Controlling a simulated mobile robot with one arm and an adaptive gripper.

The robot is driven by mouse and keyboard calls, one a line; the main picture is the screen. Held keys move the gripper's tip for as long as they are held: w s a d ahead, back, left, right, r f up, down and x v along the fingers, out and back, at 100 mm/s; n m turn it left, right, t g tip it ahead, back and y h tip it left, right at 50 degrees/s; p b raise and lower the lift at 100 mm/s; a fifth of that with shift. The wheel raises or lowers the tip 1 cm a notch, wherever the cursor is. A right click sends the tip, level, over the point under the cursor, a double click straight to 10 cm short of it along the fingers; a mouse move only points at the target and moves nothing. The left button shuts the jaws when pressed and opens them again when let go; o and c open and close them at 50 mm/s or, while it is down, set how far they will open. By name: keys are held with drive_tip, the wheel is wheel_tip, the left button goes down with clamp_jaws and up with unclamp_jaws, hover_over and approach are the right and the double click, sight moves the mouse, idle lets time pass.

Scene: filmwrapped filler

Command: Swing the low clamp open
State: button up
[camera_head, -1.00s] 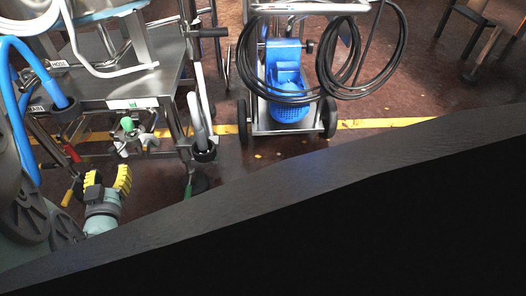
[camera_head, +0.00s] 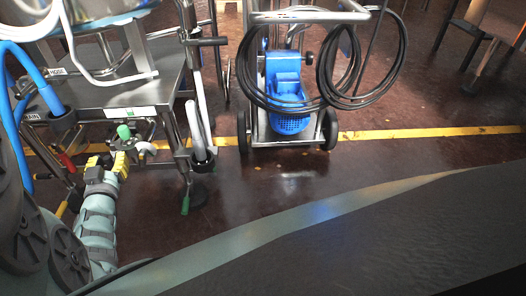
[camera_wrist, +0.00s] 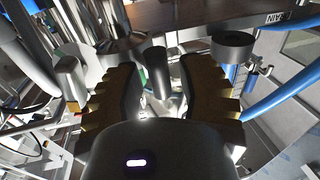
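A metal clamp with a wing-like part (camera_head: 146,149) sits on the pipework below the steel table, beside a green knob (camera_head: 124,131). My gripper (camera_head: 118,162), with yellow finger pads, is just left of and below it in the head view, very close; contact cannot be told. In the wrist view my gripper (camera_wrist: 158,85) is open, its two ridged fingers apart. A dark rounded bar (camera_wrist: 156,68) shows between the fingers, with shiny metal fittings behind it. I cannot tell whether this bar is part of the clamp. My wrist housing hides the bottom of that view.
The steel table (camera_head: 110,94) stands over the work area, with blue hoses (camera_head: 45,92) at left and upright tubes in a black holder (camera_head: 203,158) at right. A blue pump trolley (camera_head: 288,95) stands farther right.

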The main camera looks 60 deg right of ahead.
clamp_jaws()
drive_tip(key=shift+a+f, duration=0.1)
drive_tip(key=shift+a, duration=0.05)
idle(0.4)
drive_tip(key=shift+a+f+m+g+h+p, duration=0.1)
drive_tip(key=shift+a+m+g+h+p, duration=0.15)
drive_tip(key=shift+g+p, duration=0.2)
